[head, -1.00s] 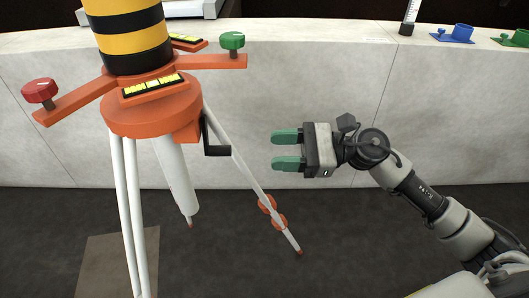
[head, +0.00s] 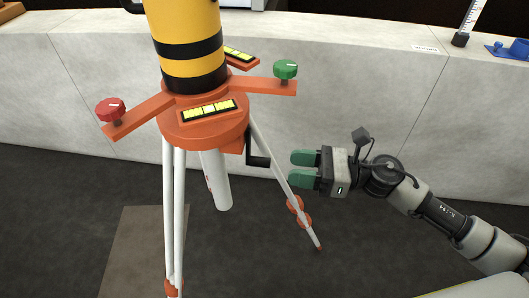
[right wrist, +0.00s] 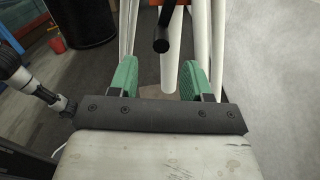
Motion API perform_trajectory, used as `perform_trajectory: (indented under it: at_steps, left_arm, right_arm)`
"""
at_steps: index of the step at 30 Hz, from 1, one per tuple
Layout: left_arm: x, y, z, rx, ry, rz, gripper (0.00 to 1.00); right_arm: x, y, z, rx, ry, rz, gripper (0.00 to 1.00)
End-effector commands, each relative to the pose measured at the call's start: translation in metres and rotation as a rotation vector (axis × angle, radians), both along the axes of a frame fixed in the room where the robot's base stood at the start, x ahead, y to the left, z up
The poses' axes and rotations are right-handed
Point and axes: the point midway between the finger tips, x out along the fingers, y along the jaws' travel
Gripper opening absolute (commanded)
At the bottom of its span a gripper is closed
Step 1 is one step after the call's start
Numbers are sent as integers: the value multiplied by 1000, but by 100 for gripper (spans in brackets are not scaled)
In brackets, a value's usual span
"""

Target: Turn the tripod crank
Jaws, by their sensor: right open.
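The orange-topped tripod (head: 205,127) stands upright on white legs, with a yellow and black striped cylinder (head: 187,60) on it. Its black crank (head: 258,161) sticks out from the right side under the orange head. My right gripper (head: 303,169) is open, just right of the crank, with its green fingers pointing left towards it. In the right wrist view the dark end of the crank handle (right wrist: 161,45) shows ahead of the gap between the open fingers (right wrist: 160,78). Nothing is between the fingertips. My left gripper is not in view.
A red knob (head: 110,109) and a green knob (head: 286,69) sit on arms of the tripod head. A tripod leg (head: 283,180) slants down close to my right gripper. A pale wall (head: 390,110) runs behind.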

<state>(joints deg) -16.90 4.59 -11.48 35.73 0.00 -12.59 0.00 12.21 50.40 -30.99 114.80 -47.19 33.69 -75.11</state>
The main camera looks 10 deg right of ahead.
Motion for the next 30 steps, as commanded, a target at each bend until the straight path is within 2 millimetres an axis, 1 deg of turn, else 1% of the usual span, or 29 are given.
perform_trajectory:
  at_steps: [1,3,7,10,15,23,24,26,30]
  left_arm:
    - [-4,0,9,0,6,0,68]
    - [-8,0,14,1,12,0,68]
    - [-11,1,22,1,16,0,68]
    - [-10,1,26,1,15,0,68]
    - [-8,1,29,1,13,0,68]
    - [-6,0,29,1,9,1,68]
    - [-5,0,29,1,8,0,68]
    - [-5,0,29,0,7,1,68]
    - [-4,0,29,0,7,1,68]
  right_arm:
    - [4,11,6,5,-3,2,48]
    - [8,24,6,3,-4,2,48]
    - [15,46,5,1,-4,2,48]
    - [20,59,4,2,-2,1,48]
    - [23,70,1,-1,-2,0,48]
    - [23,71,0,-1,-2,0,48]
    - [23,71,0,-1,-3,0,47]
    - [23,71,0,-1,-3,0,38]
    - [23,71,0,-1,-3,0,16]
